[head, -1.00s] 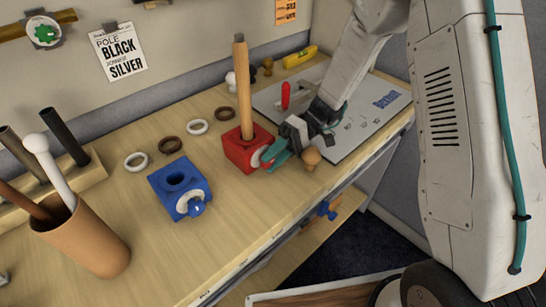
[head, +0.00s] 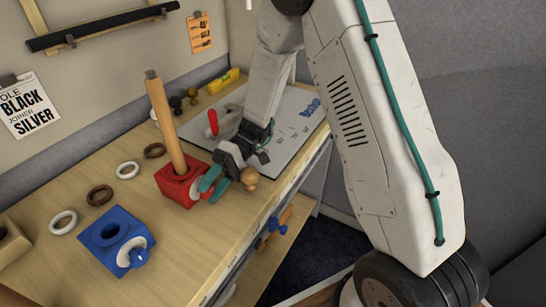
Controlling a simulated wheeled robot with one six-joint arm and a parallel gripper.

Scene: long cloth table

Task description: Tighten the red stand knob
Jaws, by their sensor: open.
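The red stand (head: 181,183) is a red block on the wooden table with a wooden pole (head: 165,122) standing in its top, leaning a little in the picture. A pale round collar (head: 196,190) shows on its front right side, and the red knob itself is mostly hidden behind the fingers. My gripper (head: 210,184) has teal fingertips and is at that knob side, close against the red stand. Its jaws are open around or beside the knob; I cannot tell whether they touch it.
Several rings, like the white ring (head: 63,222), lie along the back. A wooden knob (head: 249,177) is by my gripper. A board with a red-handled tool (head: 212,122) lies behind.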

